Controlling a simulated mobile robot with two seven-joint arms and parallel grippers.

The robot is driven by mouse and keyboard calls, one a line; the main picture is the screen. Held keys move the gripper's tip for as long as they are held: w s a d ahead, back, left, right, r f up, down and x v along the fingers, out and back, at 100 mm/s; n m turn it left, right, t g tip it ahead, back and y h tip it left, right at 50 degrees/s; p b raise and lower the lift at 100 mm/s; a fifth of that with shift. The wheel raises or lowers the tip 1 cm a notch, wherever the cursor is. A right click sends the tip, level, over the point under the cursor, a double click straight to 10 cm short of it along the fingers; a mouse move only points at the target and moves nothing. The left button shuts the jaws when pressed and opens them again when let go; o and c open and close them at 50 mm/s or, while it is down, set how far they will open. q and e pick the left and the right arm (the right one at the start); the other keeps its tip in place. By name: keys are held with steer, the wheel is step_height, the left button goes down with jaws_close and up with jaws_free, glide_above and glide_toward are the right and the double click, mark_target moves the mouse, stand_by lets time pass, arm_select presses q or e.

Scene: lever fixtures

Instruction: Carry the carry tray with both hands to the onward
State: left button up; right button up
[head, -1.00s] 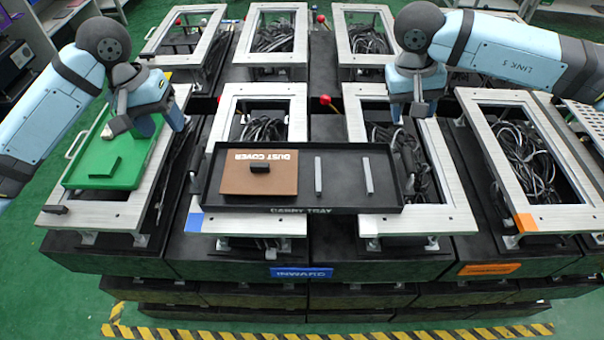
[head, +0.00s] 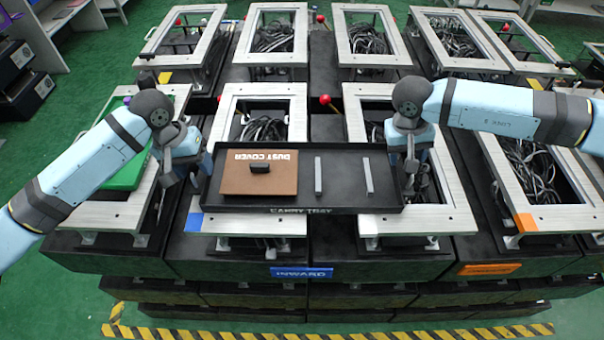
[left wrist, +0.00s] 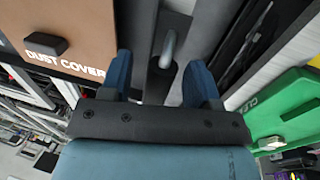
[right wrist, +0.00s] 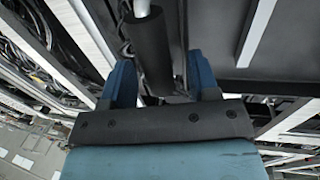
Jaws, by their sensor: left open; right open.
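The black carry tray (head: 343,180) lies level across two grey frames above the blue INWARD label (head: 301,272). It holds a brown dust cover (head: 245,183) and two grey bars (head: 318,176) (head: 369,175). My left gripper (head: 187,178) is open at the tray's left end; in the left wrist view a grey handle (left wrist: 167,48) stands between its fingers. My right gripper (head: 409,178) is open at the right end; in the right wrist view a dark cylindrical handle (right wrist: 150,50) lies between its fingers. Neither gripper is closed on a handle.
An orange label (head: 489,268), too blurred to read, is on the front at right, below a frame with an orange corner (head: 525,222). More open frames with cables stand behind. Red knobs (head: 325,99) stick up between them.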

arm_select(q)
steer(key=shift+f, duration=0.2)
arm_select(e)
steer(key=shift+f, duration=0.2)
arm_select(q)
jaws_close()
arm_select(e)
jaws_close()
arm_select(q)
steer(key=shift+r, duration=0.1)
arm_select(e)
steer(key=shift+r, duration=0.1)
